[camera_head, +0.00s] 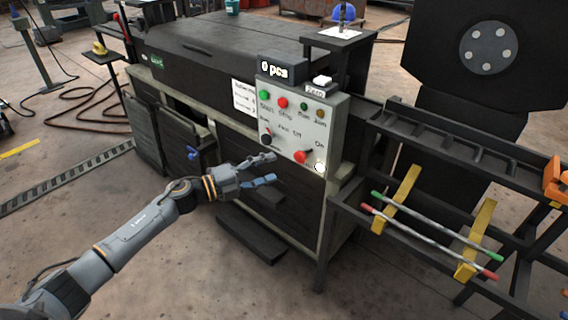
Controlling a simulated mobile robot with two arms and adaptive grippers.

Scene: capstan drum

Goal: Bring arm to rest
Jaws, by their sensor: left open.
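My left arm (135,232) comes in from the lower left and reaches toward the machine. My left gripper (268,170) is open and empty, its two fingers pointing right. In the picture it lies just left of and below the lower knobs of the control panel (328,128). I cannot tell whether a finger touches the panel. The panel carries green and red buttons, a dark knob (267,140), a red knob (302,157) and a white round part (320,167). A display reading "0 pcs" (278,70) stands on top. My right gripper is not in view.
The dark machine cabinet (215,50) stands behind the gripper. To the right, a rack holds rods with red and green ends (425,240) on yellow supports (475,240). A dark step (250,240) lies below. The floor (190,275) beside my arm is clear.

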